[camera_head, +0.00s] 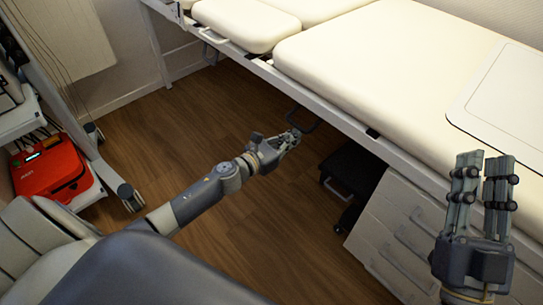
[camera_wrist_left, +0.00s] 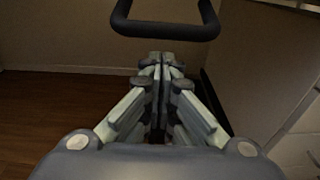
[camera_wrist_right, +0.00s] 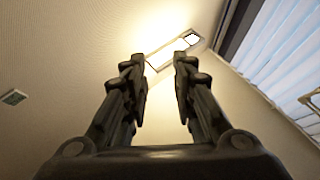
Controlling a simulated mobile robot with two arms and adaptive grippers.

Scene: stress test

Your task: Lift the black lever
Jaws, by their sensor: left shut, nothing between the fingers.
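The black lever (camera_head: 308,130) is a loop-shaped handle hanging below the side rail of the cream bed. In the left wrist view the black lever (camera_wrist_left: 165,31) crosses the top as a U-shaped bar, just beyond my fingertips. My left gripper (camera_head: 294,137) is shut and empty, close to the lever in the head view. In its wrist view the left fingertips (camera_wrist_left: 162,60) meet below the lever's bar, with no clear contact. My right gripper (camera_head: 484,165) is raised at the right, pointing up. Its fingers (camera_wrist_right: 160,62) are apart with nothing between them.
The cream bed (camera_head: 370,60) runs along the back and right. White drawers (camera_head: 400,235) and a black wheeled base (camera_head: 350,175) stand below it. A cart with a red case (camera_head: 48,168) is at the left. Wooden floor (camera_head: 190,125) is open between.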

